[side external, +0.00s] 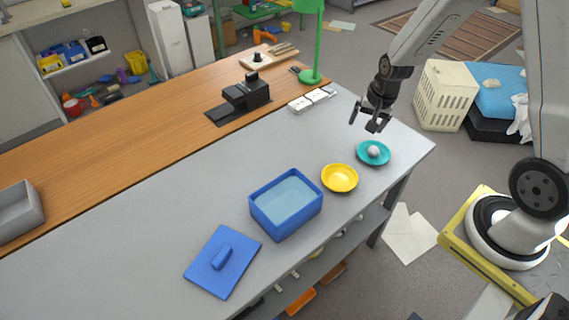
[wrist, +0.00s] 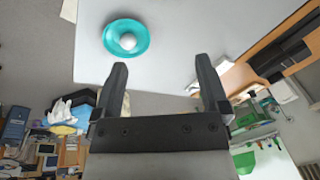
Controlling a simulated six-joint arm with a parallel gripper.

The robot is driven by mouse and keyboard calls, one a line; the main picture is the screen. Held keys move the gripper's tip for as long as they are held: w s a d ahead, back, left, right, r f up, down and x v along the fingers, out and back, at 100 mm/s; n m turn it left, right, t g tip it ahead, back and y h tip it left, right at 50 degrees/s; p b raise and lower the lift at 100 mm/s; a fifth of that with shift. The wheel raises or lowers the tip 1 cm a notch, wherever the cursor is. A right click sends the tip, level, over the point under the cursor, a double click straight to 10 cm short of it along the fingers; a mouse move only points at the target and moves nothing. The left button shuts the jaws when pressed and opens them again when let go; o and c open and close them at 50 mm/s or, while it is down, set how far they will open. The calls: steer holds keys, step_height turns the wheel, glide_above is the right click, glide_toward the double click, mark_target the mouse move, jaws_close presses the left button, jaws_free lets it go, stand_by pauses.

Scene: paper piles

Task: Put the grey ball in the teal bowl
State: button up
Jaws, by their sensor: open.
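The grey ball (side external: 374,151) lies inside the teal bowl (side external: 361,157), near the right end of the grey table. In the wrist view the ball (wrist: 127,41) rests in the teal bowl (wrist: 109,39), up and left of my fingers. My gripper (side external: 367,120) is open and empty, in the air above the bowl and apart from it. In the wrist view my gripper (wrist: 160,75) shows its two fingers spread with nothing between them.
A yellow bowl (side external: 340,178) stands left of the teal bowl. A blue open box (side external: 262,223) and its blue lid (side external: 212,275) lie farther left. A green lamp (side external: 312,40) and white blocks (side external: 312,99) are at the back. The table's middle is clear.

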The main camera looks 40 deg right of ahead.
steer(key=s+a+r+n, duration=0.7)
steer(key=s+a+n, duration=0.2)
steer(key=a+n, duration=0.1)
steer(key=shift+a+n, duration=0.25)
steer(key=shift+n, duration=0.15)
